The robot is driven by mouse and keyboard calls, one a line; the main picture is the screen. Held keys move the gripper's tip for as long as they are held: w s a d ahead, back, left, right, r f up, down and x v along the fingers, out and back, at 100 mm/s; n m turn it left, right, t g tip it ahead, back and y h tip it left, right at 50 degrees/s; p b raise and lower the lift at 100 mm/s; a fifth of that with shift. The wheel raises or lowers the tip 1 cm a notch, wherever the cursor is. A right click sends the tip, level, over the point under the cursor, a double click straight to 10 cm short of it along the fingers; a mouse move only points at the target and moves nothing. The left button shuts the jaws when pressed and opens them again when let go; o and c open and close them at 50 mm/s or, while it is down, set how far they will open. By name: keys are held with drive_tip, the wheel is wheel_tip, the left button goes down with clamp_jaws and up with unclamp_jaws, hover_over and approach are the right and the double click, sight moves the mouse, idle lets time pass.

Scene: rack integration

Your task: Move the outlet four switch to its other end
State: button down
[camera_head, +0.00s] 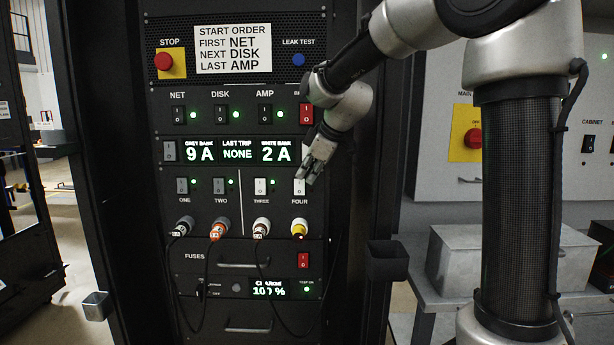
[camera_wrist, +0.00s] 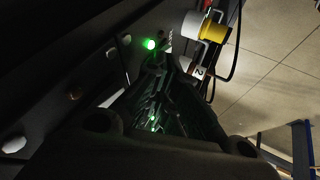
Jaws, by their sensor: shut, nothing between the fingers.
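The outlet four switch (camera_head: 299,186) is a white rocker above the label FOUR, at the right of the outlet row. My gripper (camera_head: 310,178) is shut and empty, with its tips at the switch's upper right, partly covering it. I cannot tell whether they touch, or which end is pressed in. In the wrist view my dark gripper (camera_wrist: 155,75) reaches toward the panel, and the switch is not clearly visible. A green lamp (camera_wrist: 150,44) glows near the tips there.
A yellow plug (camera_head: 299,227) sits below FOUR; it also shows in the wrist view (camera_wrist: 212,30). The outlet three switch (camera_head: 260,187) is close on the left. A red switch (camera_head: 306,113) is above, beside my wrist. Cables hang below the plugs.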

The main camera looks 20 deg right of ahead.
drive_tip(key=v, duration=0.7)
idle(0.4)
